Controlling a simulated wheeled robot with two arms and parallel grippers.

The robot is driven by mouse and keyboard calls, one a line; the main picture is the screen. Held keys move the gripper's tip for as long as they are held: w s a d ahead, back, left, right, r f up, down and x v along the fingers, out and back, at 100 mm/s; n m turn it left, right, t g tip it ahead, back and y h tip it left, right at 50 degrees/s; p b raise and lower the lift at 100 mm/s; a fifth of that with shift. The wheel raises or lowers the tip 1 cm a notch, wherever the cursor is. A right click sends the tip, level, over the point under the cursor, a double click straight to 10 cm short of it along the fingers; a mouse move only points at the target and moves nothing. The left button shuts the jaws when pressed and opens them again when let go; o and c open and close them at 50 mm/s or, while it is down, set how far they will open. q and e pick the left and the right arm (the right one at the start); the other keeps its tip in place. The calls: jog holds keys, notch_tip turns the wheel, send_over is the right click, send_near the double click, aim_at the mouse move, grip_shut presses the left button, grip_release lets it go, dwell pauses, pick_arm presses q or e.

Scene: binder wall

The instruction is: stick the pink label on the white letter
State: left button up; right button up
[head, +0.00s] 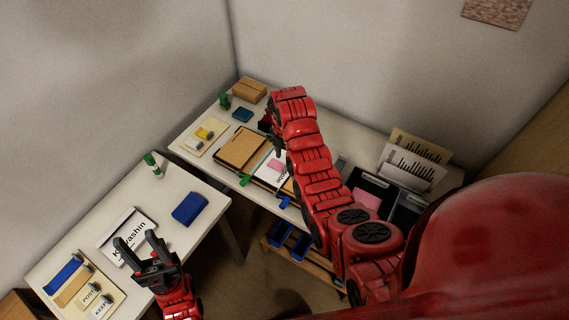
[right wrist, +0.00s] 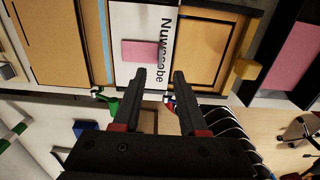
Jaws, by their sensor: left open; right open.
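The white letter (right wrist: 127,18), printed with a black name, lies between tan envelopes on the far table; it also shows in the head view (head: 264,175). A pink label (right wrist: 140,51) lies flat on its face, beside the printed name; whether it is stuck down I cannot tell. The label shows in the head view (head: 277,165). My right gripper (right wrist: 160,72) is open, with nothing between its fingers, and hovers near the label and the letter's edge. My left gripper (head: 136,240) is open and empty at the near-left table, by a white name card (head: 124,229).
Another pink piece (head: 367,198) lies in a dark tray right of my right arm. A file rack (head: 415,158) stands behind it. Green and blue clips (head: 245,179) line the table's front edge. A blue block (head: 189,208) sits on the left table.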

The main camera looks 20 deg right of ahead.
notch_tip(320, 180, up, 11)
jog(key=p, duration=0.9)
